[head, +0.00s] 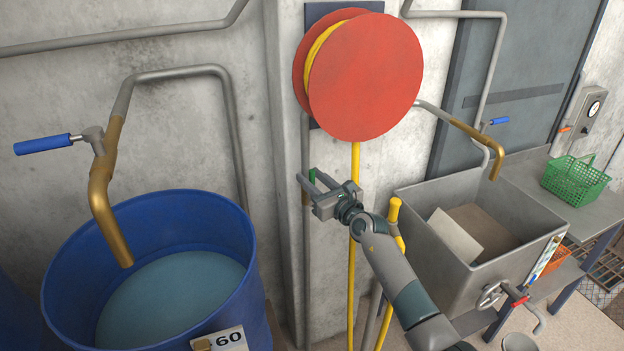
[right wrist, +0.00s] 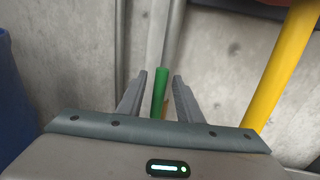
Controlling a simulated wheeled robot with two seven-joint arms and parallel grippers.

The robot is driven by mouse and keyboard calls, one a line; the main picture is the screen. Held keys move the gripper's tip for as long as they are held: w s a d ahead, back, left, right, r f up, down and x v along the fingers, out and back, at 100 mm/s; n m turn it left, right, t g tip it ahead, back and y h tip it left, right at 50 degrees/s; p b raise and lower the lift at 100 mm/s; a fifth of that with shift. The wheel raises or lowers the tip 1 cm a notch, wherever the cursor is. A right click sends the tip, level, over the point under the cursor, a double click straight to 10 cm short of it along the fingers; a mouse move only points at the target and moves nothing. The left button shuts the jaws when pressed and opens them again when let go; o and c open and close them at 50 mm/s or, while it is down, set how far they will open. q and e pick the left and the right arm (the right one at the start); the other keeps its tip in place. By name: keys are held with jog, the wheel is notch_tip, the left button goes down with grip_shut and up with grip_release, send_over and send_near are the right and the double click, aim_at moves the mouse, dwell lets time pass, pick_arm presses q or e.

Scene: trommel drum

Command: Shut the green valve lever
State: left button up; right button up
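The green valve lever (right wrist: 159,92) stands upright against the pale wall pipe in the right wrist view. In the head view only a small piece of the green lever (head: 312,175) shows, partly hidden by my right gripper. My right gripper (head: 309,176) is in front of the wall pipe below the red reel. In the right wrist view its two fingers (right wrist: 160,76) are apart, one on each side of the lever, with a gap visible on both sides. The lever's lower end is hidden behind the gripper body. My left gripper is not in view.
A red hose reel (head: 365,78) hangs above, its yellow hose (head: 354,240) running down close to my right gripper. A blue barrel of water (head: 60,270) stands at left. A grey sink (head: 440,240) stands at right. Blue-handled taps (head: 42,145) sit above both.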

jog(key=shift+c, duration=0.5)
grip_shut()
